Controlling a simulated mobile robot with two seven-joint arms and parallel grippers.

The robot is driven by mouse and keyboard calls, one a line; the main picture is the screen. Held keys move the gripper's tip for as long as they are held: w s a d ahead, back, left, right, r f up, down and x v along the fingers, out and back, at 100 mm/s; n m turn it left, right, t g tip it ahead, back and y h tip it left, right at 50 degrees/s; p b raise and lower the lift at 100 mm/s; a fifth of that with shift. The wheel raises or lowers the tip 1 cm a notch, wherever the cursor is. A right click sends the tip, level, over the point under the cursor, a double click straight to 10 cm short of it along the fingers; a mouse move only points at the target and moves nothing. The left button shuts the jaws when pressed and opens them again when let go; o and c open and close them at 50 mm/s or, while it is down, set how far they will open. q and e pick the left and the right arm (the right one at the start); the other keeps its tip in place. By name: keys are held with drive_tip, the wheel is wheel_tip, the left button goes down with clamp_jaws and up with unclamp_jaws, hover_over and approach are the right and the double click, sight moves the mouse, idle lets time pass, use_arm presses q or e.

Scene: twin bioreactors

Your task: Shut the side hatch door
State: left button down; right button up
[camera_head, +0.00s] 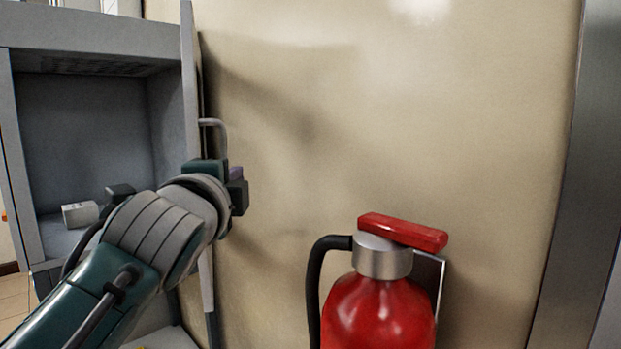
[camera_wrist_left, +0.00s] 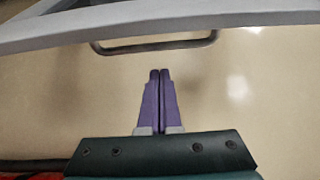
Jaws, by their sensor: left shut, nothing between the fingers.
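The grey side hatch door (camera_head: 188,60) stands open, seen almost edge-on at the right side of the grey cabinet (camera_head: 95,35). Its bar handle (camera_head: 217,124) sticks out toward the beige wall. In the left wrist view the door (camera_wrist_left: 220,17) crosses the top, with the handle (camera_wrist_left: 155,47) below it. My left gripper (camera_head: 237,173) is on the wall side of the door, below the handle in the head view. Its purple fingers (camera_wrist_left: 159,74) are shut together and empty, pointing toward the handle with a gap between. My right gripper is not in view.
A red fire extinguisher (camera_head: 380,310) stands against the beige wall (camera_head: 420,130), right of my left arm. A small white box (camera_head: 80,214) sits inside the open cabinet. A metal post (camera_head: 580,180) bounds the wall at right.

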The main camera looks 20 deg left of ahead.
use_arm(q)
drive_tip(key=shift+s+a+p, duration=0.4)
drive_tip(key=shift+s+a, duration=0.1)
drive_tip(key=shift+a, duration=0.35)
drive_tip(key=shift+s+a+p, duration=0.4)
drive_tip(key=shift+s+a, duration=0.1)
drive_tip(key=shift+a, duration=0.3)
